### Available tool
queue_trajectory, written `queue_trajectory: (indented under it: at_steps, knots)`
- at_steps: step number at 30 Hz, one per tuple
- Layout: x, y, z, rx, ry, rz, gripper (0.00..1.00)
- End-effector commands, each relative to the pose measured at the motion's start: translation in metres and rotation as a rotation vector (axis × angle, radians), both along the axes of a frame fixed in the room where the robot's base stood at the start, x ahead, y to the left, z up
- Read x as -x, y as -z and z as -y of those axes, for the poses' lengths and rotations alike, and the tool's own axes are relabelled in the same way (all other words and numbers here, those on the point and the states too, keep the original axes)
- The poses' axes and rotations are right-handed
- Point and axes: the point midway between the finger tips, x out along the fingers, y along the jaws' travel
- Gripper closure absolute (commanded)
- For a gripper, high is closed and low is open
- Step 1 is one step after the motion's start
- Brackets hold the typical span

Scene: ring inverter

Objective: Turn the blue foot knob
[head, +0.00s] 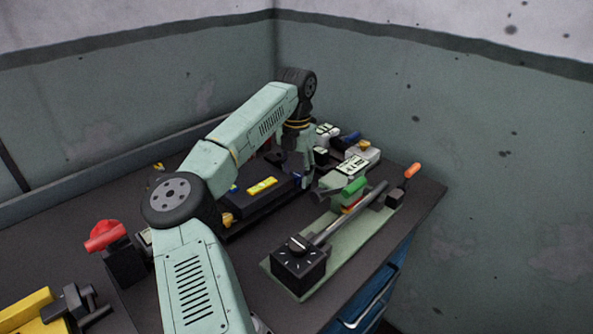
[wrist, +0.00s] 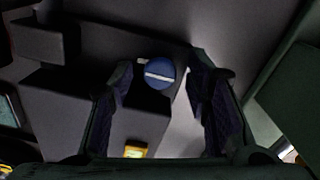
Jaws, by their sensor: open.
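The blue foot knob (wrist: 159,73) is a round blue disc with a pale slot line across its face. In the wrist view it shows between the two fingers of my gripper (wrist: 160,64), near the fingertips, with a gap to the right finger; whether the left finger touches it I cannot tell. The fingers are apart and hold nothing. In the head view my gripper (head: 306,178) points down at the right end of a dark box-shaped device (head: 262,202); the knob is hard to make out there.
A green base plate with a black dial box (head: 298,262) and a long rod lies to the right. Green-handled (head: 354,186) and orange-handled (head: 412,170) parts stand near it. A red knob (head: 103,234) is at the left. Walls close off the back.

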Motion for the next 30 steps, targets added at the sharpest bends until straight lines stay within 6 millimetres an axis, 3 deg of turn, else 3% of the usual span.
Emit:
queue_trajectory:
  at_steps: [6,25,30]
  knots:
    - [-0.0001,0.0003,0.0000,0.000,0.000,0.000,0.56]
    - [-0.0002,-0.0001,0.0001,0.001,0.000,0.001,0.98]
    - [-0.0002,0.0000,0.0000,0.001,-0.011,0.001,1.00]
